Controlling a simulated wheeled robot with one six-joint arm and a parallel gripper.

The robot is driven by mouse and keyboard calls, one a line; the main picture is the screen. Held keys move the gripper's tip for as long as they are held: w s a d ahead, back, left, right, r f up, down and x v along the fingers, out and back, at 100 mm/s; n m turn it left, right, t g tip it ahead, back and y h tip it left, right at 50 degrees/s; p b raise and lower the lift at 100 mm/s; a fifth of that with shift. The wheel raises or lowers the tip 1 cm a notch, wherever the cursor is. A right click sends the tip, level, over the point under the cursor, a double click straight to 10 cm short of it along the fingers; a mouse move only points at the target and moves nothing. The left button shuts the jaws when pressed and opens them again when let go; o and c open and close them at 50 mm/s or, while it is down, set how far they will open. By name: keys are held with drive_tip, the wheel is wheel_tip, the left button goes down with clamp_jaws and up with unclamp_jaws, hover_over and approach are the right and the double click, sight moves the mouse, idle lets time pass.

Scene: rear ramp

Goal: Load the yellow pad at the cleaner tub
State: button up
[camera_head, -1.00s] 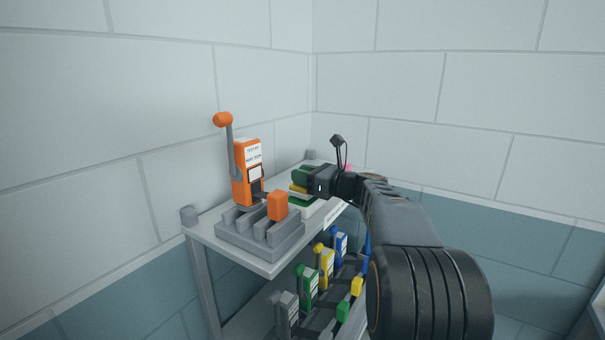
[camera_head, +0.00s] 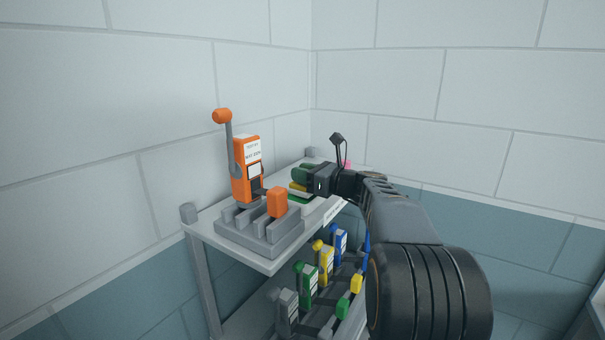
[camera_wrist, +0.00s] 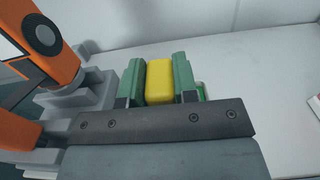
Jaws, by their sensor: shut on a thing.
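The yellow pad (camera_wrist: 160,82) sits between the two green fingers of my gripper (camera_wrist: 160,88) in the wrist view, touching both. In the head view my gripper (camera_head: 303,179) is low over the upper shelf, and a strip of the yellow pad (camera_head: 298,187) shows below the near finger. A green and white thing (camera_head: 302,201) lies just under it; a green edge (camera_wrist: 201,92) also shows by the right finger in the wrist view. Whether the pad touches what is beneath it I cannot tell. I cannot make out a cleaner tub for certain.
An orange lever device (camera_head: 246,170) stands on a grey slotted base (camera_head: 262,235) close left of my gripper. The lower shelf holds green (camera_head: 308,285), yellow (camera_head: 323,263) and blue (camera_head: 340,243) lever devices. Walls close in behind. The shelf (camera_wrist: 255,75) right of the gripper is mostly clear.

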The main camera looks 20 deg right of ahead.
drive_tip(key=shift+f, duration=0.55)
idle(1.0)
drive_tip(key=shift+r+p, duration=2.9)
drive_tip(key=shift+r, duration=0.7)
